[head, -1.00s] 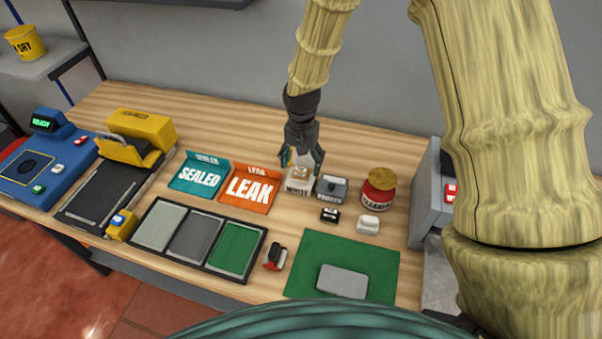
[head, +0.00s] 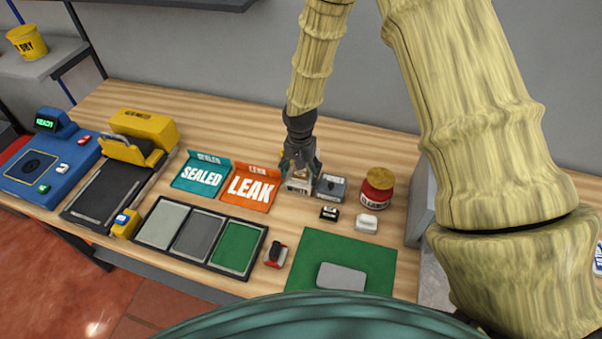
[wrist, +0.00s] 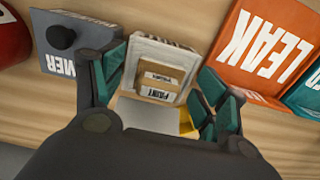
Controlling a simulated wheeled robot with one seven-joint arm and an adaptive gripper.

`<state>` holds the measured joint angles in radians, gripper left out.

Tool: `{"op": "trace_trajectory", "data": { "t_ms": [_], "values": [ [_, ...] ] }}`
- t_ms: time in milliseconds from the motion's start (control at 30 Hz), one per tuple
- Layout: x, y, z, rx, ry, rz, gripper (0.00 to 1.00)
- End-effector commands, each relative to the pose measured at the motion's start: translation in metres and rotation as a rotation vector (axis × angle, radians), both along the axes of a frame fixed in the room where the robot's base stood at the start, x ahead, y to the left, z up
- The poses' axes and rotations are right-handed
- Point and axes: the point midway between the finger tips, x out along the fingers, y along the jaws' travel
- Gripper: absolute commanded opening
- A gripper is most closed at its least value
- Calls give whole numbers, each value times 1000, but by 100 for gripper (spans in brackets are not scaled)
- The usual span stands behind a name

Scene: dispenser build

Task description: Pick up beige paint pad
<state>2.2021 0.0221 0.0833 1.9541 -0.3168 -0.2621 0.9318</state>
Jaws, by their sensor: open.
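The beige paint pad (wrist: 160,80) shows in the wrist view as a small beige block with a "PAINT" label. It sits in a pale box marked "WHITE" (head: 298,186) on the table, right of the orange LEAK tray. My gripper (head: 300,168) is directly over this box in the head view and hides much of the pad. In the wrist view my gripper (wrist: 163,92) is open, with one teal-padded finger on each side of the box and pad. I cannot tell whether either finger touches them.
A grey box with a dark knob (head: 331,187) stands close on the right of the gripper. The orange LEAK tray (head: 250,187) is close on the left.

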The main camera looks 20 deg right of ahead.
Motion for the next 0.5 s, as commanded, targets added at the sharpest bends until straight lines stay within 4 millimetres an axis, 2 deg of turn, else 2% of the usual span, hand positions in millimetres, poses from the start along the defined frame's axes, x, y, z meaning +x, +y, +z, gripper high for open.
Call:
{"op": "trace_trajectory", "data": {
  "t_ms": [33,267,400,500],
  "values": [
    [0,0,0,0,0,0,73],
    [0,0,0,0,0,0,31],
    [0,0,0,0,0,0,26],
    [0,0,0,0,0,0,26]
  ]
}}
